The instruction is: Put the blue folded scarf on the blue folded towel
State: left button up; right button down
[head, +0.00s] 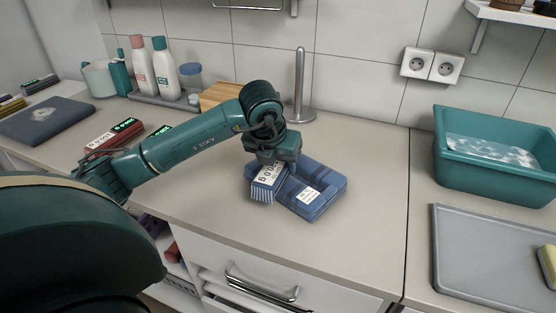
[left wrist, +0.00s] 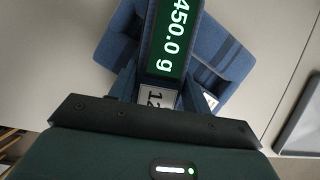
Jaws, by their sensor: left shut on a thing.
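The blue folded towel (head: 325,183) lies on the counter, with a white label on top. The blue folded scarf (head: 262,192), fringed and labelled, is at the towel's left side, partly overlapping it in the picture. My left gripper (head: 272,163) is shut on the scarf from above. In the left wrist view the scarf (left wrist: 151,40) stands between the fingers of the gripper (left wrist: 163,97), with a "450.0 g" readout along it, and the towel (left wrist: 228,55) shows behind. I cannot tell whether scarf and towel touch. My right gripper is not in view.
A paper-roll stand (head: 299,90) and wooden board (head: 220,95) are behind. Bottles (head: 163,70) stand at the back left. Red folded cloth (head: 100,142) lies left. A teal basin (head: 485,170) and grey tray (head: 490,250) are right. Counter between towel and basin is clear.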

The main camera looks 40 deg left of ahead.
pick_arm(q)
jog(key=shift+r, duration=0.1)
jog(key=shift+f, duration=0.2)
jog(key=o, duration=1.5)
jog(key=shift+r, duration=0.1)
jog(key=shift+r, duration=0.2)
jog(key=shift+s+r, duration=0.1)
jog(key=shift+r, duration=0.2)
jog(key=v, duration=1.1)
jog(key=shift+s, duration=0.2)
jog(key=shift+d, duration=0.1)
